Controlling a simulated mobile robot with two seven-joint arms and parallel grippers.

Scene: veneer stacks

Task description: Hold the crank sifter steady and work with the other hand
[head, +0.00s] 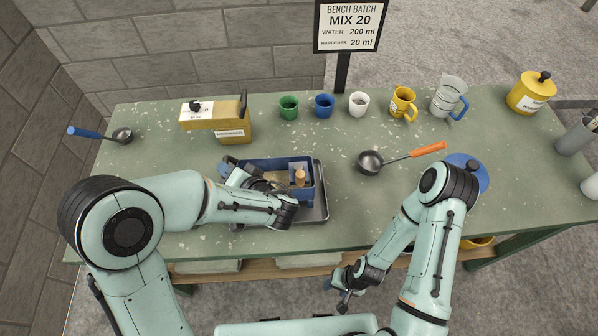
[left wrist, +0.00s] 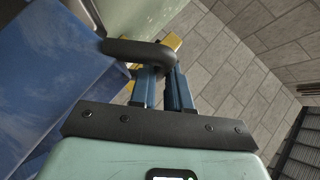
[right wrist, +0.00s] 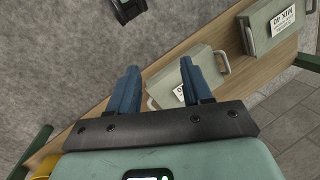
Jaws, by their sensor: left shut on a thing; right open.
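The crank sifter (head: 312,182) is a blue box with a wooden knob (head: 300,176) on top, standing upright on a grey tray (head: 322,207) mid-bench. It fills the left side of the left wrist view (left wrist: 55,85). My left gripper (head: 238,178) is shut on its dark side handle (left wrist: 135,50), and my arm hides part of the box. The fingers (left wrist: 162,85) meet the handle in the left wrist view. My right gripper (head: 345,288) is open and empty, low in front of the bench. Its spread fingers (right wrist: 158,85) show in the right wrist view.
A ladle with an orange handle (head: 370,162) lies right of the sifter, near a blue disc (head: 470,172). Several cups, a measuring jug (head: 447,100) and a yellow hardener container (head: 215,120) line the back. A lower shelf (right wrist: 225,62) holds boxes.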

